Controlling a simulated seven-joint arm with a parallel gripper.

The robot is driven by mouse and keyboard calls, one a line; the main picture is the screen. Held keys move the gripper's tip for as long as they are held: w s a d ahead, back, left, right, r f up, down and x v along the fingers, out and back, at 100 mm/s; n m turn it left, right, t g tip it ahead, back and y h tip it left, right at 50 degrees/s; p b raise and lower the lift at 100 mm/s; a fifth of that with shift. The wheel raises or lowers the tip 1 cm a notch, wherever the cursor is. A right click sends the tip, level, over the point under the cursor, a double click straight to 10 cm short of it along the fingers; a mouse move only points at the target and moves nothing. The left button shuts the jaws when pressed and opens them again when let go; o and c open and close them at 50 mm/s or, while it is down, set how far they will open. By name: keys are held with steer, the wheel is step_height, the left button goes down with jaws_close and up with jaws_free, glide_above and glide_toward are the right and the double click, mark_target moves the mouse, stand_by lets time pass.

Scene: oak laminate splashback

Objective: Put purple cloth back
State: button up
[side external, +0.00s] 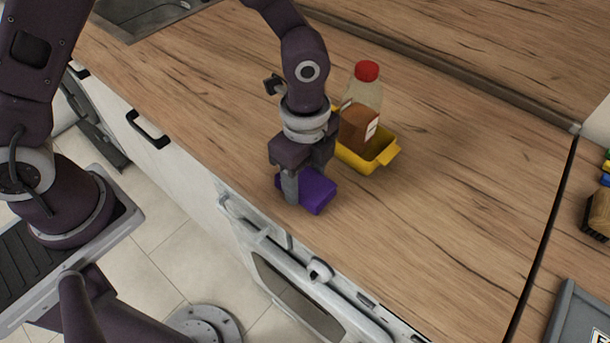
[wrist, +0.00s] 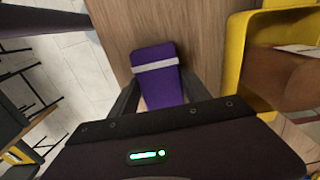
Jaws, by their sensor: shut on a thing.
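The purple cloth (side external: 318,192) is a folded block on the wooden counter near its front edge. In the wrist view the cloth (wrist: 158,86) shows a pale band across it. My gripper (side external: 305,190) points down over the cloth, with a finger at its near side. In the wrist view the fingers lie along both sides of the cloth, and my gripper is shut on it. The far finger is partly hidden in the side view. I cannot tell whether the cloth is lifted off the counter.
A yellow tray (side external: 387,158) stands just behind my gripper, with a red-capped bottle (side external: 368,88) of brown contents in or against it. The tray also shows in the wrist view (wrist: 236,60). A sink (side external: 150,14) is at the back left.

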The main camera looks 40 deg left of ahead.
mark_target(305, 179)
steer(key=o, duration=1.3)
steer(key=shift+f, duration=0.1)
step_height(305, 179, up, 12)
steer(key=s+a+r+n+t, duration=0.2)
steer(key=s+a+r+n, duration=0.3)
steer(key=a+r+n, duration=0.3)
steer(key=s+a+r+n+t, duration=0.2)
steer(key=s+a+n+t, duration=0.1)
steer(key=s+a+n, duration=0.5)
steer(key=s+n, duration=0.2)
steer(key=shift+s+r+t, duration=0.25)
steer(key=shift+s+t, duration=0.05)
steer(key=shift+a, duration=0.1)
